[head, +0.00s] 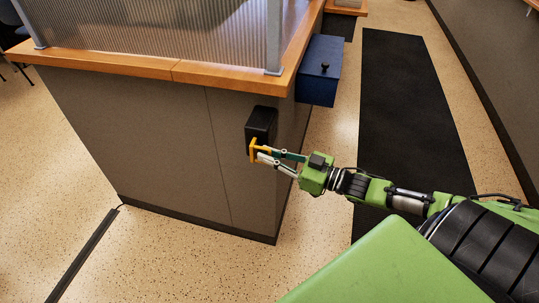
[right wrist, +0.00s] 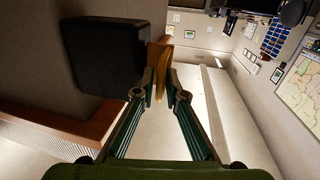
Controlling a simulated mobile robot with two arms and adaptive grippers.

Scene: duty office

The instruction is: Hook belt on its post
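A black box-shaped unit (head: 262,123) is fixed to the grey panel near the counter's corner. It also shows in the right wrist view (right wrist: 104,55). A yellow-orange end piece (head: 253,151), apparently the belt's end, is right at the unit's lower front. My right gripper (head: 262,154) reaches it from the right. In the right wrist view the fingertips close on the orange piece (right wrist: 160,52) from both sides, beside the black unit. No stretch of pulled-out belt can be made out. No post can be made out. My left gripper is out of view.
The counter (head: 150,68) has a wooden edge and a ribbed clear screen (head: 170,40). A blue box (head: 319,70) with a black knob hangs at its right end. A black mat (head: 400,105) lies along the aisle. A dark floor strip (head: 82,254) runs at lower left. The speckled floor is otherwise open.

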